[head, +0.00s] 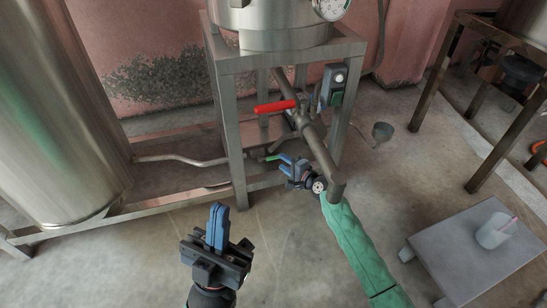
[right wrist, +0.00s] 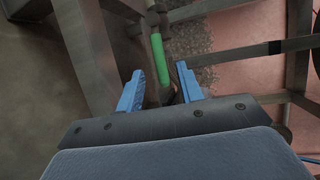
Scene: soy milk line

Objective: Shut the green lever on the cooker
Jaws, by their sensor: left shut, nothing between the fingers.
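The green lever (head: 272,157) is a short green handle low on the cooker's frame, under the pipe. In the right wrist view the green lever (right wrist: 160,58) runs lengthwise in the gap between my right gripper's blue fingers (right wrist: 160,72), its near end around fingertip level. The fingers are spread, with visible space on both sides of it. In the head view my right gripper (head: 293,160) is just right of the lever. My left gripper (head: 218,208) is shut and empty, in front of the frame. The cooker (head: 275,22) is a steel vessel on a metal stand.
A red lever (head: 276,107) sits higher on the pipe (head: 318,150). A large steel tank (head: 55,110) stands left. A low grey stool (head: 470,262) with a cup (head: 494,232) stands right.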

